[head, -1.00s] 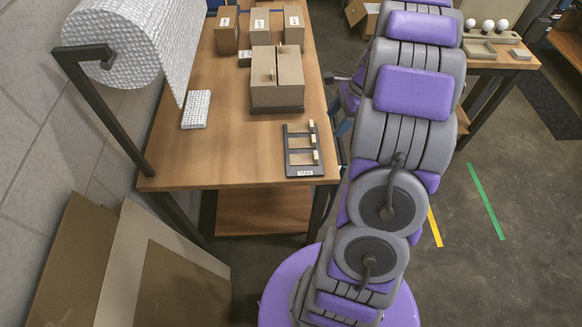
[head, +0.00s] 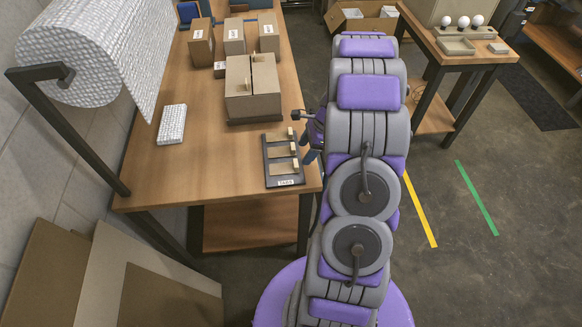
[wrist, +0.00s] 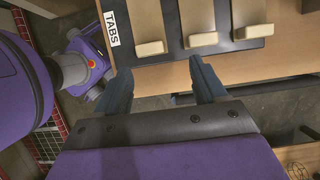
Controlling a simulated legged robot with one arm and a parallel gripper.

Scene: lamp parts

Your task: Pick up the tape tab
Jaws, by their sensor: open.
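A dark rack labelled TABS (head: 283,160) lies near the front right edge of the wooden table. It holds three tan tape tabs, each with a pale raised end; one is the near tape tab (head: 289,168). In the head view my gripper shows only partly, beside the rack's right, behind my arm.
A closed cardboard box (head: 252,95) stands behind the rack, with several smaller boxes farther back. The front left of the table (head: 205,175) is clear.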

